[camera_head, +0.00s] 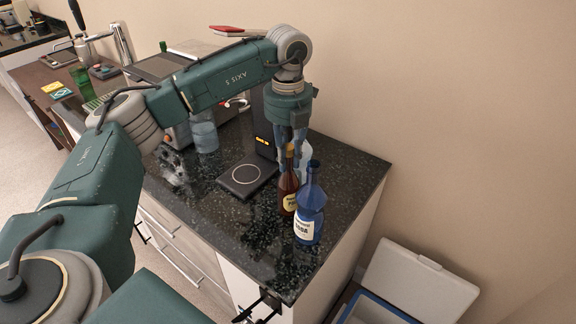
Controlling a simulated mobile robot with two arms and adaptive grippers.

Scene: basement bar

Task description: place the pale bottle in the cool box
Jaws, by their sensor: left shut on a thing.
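My left gripper (291,148) reaches down from above behind two bottles on the dark counter. It is shut on a pale bottle (304,153), which shows only as a light patch there. The brown bottle and the blue bottle in front hide most of the pale bottle and the fingertips, so I cannot tell whether it touches the counter. The cool box (376,308) is at the lower right, below counter level, cut off by the picture edge. Its white lid (418,281) stands open. My right gripper is out of view.
A brown bottle (288,187) and a blue bottle (310,212) stand close together near the counter's right side. A black scale (247,178) with a ring lies left of them. A clear container (204,134) stands further back. The counter's front corner is bare.

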